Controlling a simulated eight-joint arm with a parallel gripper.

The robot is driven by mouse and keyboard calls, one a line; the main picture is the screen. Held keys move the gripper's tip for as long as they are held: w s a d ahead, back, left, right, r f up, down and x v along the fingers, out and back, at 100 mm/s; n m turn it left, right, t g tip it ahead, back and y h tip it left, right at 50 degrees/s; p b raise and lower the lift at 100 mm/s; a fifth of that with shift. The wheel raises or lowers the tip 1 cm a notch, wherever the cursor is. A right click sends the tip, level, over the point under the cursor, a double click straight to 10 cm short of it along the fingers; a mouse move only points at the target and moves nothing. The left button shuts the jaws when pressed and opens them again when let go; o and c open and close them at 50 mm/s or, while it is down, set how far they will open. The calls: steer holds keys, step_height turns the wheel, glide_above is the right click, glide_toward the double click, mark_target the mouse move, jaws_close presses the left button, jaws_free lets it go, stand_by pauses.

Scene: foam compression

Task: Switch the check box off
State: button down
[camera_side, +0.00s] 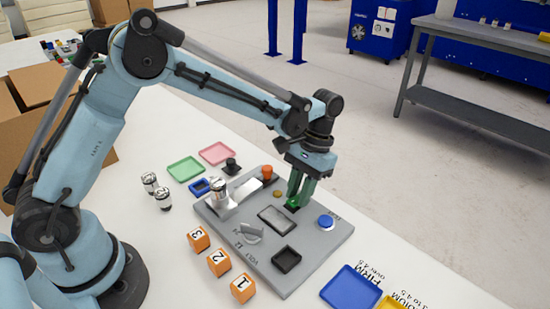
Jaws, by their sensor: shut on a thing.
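The check box appears to be the grey panel (318,250) on the white table, with a small screen (278,219), a grey dial (250,233), a blue button (326,222) and a dark square recess (286,259). My gripper (295,200) points down over the panel's back right part. Its green fingers are shut on a small switch there, mostly hidden by them. A bright green glow and a bit of black base (288,208) show at the fingertips. The switch's position cannot be made out.
An orange knob (267,172) and a silver cylinder (218,188) stand at the panel's back left. Orange numbered cubes (219,262) line its front left. Green (186,169) and pink (217,153) trays lie behind.

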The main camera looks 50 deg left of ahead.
steer(key=c, duration=0.9)
jaws_free()
steer(key=shift+v, duration=6.05)
steer(key=s+a+r+t, duration=0.4)
steer(key=s+a+t, duration=0.1)
steer(key=s, duration=0.2)
steer(key=s+a+f+t, duration=0.1)
steer(key=s+t, duration=0.1)
steer(key=s+a+f+t, duration=0.1)
steer(key=s+a+t, duration=0.1)
steer(key=s, duration=0.1)
steer(key=s+a+f+t, duration=0.2)
steer(key=s, duration=0.1)
steer(key=shift+s, duration=0.15)
